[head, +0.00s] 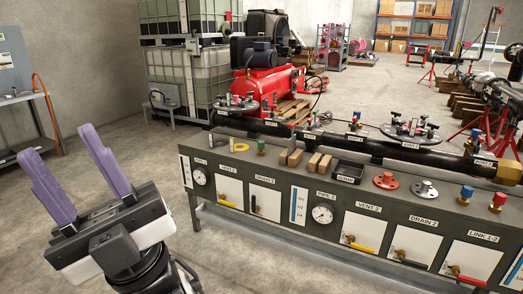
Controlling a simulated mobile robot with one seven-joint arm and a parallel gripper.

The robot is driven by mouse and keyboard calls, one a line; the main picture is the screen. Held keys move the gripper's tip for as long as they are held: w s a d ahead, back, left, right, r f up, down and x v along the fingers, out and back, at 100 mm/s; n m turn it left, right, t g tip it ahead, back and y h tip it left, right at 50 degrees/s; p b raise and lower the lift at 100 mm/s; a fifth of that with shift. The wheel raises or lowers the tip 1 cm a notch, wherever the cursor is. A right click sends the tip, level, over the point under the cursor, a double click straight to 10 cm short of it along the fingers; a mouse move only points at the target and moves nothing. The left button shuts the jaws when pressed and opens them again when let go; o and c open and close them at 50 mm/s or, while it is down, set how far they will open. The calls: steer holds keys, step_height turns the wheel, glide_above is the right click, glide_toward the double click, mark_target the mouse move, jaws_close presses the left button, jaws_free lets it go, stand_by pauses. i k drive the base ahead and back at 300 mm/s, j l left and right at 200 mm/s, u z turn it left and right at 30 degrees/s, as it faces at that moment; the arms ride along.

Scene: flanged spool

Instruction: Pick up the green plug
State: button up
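The green plug (261,146) is small, with a green top, and stands upright on the back part of the grey bench top (225,160), left of the wooden blocks. My gripper (58,142) has two purple fingers set wide apart, with nothing between them. It is raised in front of the bench's left end, to the left of the plug and well apart from it.
Wooden blocks (291,157), a black tray (348,171), a red flange (386,181), a blue plug (466,194) and a red plug (498,200) stand on the bench. A dark pipe (340,141) runs behind. Valve handles line the front panel.

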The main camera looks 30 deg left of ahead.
mark_target(260, 144)
steer(key=i+j, duration=0.15)
steer(key=j, duration=0.25)
steer(key=i+j, duration=0.15)
steer(key=j, duration=0.25)
steer(key=i+j, duration=0.15)
steer(key=j, duration=0.25)
steer(key=i+j, duration=0.2)
steer(key=j, duration=0.2)
steer(key=i+j, duration=0.15)
steer(key=j, duration=0.25)
steer(key=i+j, duration=0.15)
steer(key=j, duration=0.25)
steer(key=i+j, duration=0.7)
steer(key=i, duration=0.05)
